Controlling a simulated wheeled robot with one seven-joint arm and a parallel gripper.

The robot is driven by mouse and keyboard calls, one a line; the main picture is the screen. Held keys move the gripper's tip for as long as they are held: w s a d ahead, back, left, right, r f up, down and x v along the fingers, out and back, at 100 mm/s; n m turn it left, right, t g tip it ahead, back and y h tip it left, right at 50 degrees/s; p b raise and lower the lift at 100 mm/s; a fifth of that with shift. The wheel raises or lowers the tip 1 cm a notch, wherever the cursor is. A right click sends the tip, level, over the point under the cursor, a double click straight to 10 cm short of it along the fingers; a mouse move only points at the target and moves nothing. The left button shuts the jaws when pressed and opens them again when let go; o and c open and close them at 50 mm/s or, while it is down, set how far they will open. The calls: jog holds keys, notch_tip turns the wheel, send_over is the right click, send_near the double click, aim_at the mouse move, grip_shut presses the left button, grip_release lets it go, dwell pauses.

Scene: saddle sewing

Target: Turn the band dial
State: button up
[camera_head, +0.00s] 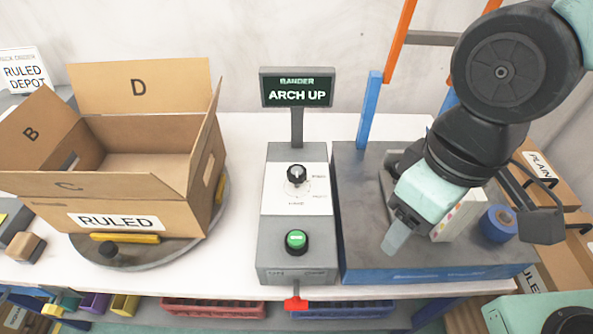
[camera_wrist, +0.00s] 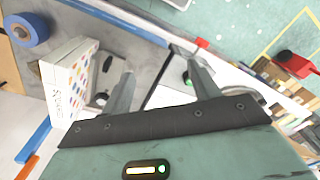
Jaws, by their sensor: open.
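The band dial (camera_head: 296,175) is a black knob on the white plate of a grey control box (camera_head: 297,262). Its small plate labels are too fine to read. A green button (camera_head: 296,240) sits below the dial. The display (camera_head: 297,88) above reads "BANDER ARCH UP". My gripper (camera_head: 393,242) is to the right of the box, above the grey-topped blue machine, apart from the dial. In the wrist view my gripper (camera_wrist: 160,82) has its two fingers spread, with nothing visible between them. I cannot make out the dial in the wrist view.
A cardboard box (camera_head: 150,190) marked "RULED" stands on a round turntable (camera_head: 210,235) at the left. The grey-topped blue machine (camera_head: 440,276) is right of the control box. A blue tape roll (camera_head: 498,224) and a white dotted carton (camera_wrist: 62,82) stand on it. A red part (camera_head: 295,303) juts out at the front.

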dwell(0.4)
notch_tip(320, 180, up, 4)
jog(key=m+p, duration=0.5)
jog(key=m, duration=0.6)
send_over(297, 171)
jog(key=shift+h, duration=0.3)
notch_tip(297, 171, down, 17)
jog(key=shift+r+p, duration=0.1)
jog(key=shift+p, duration=1.1)
jog(key=c, duration=1)
